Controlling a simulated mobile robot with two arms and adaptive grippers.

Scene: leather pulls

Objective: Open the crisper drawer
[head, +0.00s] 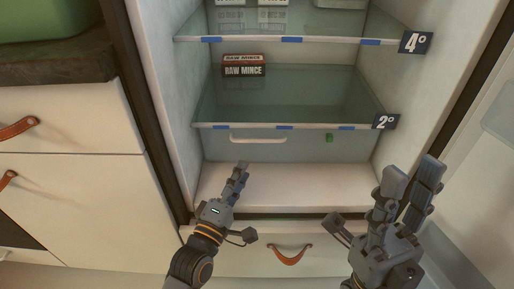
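The crisper drawer (285,147) is a clear, see-through front under the lower glass shelf of the open fridge. It looks shut. My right gripper (375,198) is open and empty, lower right of the drawer, fingers pointing up. Neither gripper appears to touch the drawer.
A raw mince pack (243,68) sits on the lower glass shelf (305,95). A bare white ledge (290,185) lies below the crisper. A bottom drawer with a leather pull (290,254) is beneath. White cabinets (70,120) stand left; the open fridge door (485,180) is right.

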